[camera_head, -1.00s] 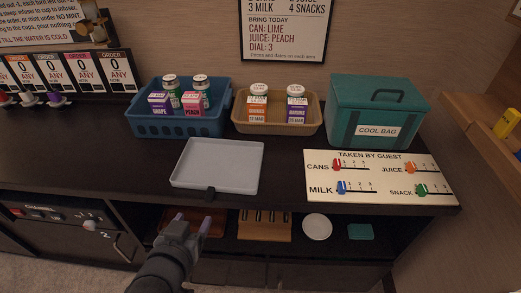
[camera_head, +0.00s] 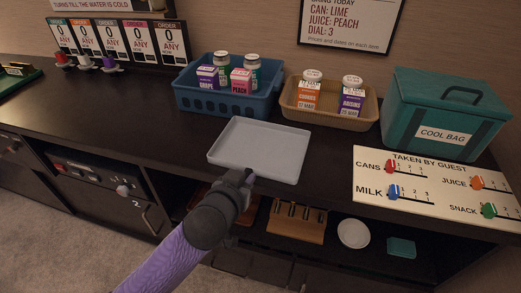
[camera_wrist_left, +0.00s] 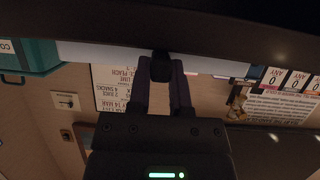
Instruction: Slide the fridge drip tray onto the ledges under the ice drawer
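The drip tray (camera_head: 262,150) is a shallow pale grey tray lying on the dark counter, its front edge near the counter's front edge. My left gripper (camera_head: 243,177) reaches the middle of the tray's front edge from below in the head view and hides the tab there. In the left wrist view, the dark tab (camera_wrist_left: 161,66) sits between my left fingertips (camera_wrist_left: 161,80) and fills the gap, so the gripper looks shut on it. The fridge front (camera_head: 95,180) is at lower left, with knobs and a handle. The ice drawer and ledges cannot be made out. My right gripper is not in view.
Behind the tray stand a blue basket (camera_head: 205,100) and a tan basket (camera_head: 330,115) with goods. The teal cool bag (camera_head: 440,115) and a slider board (camera_head: 430,185) are at right. An open shelf below holds a wooden rack (camera_head: 296,222) and white plate (camera_head: 353,233).

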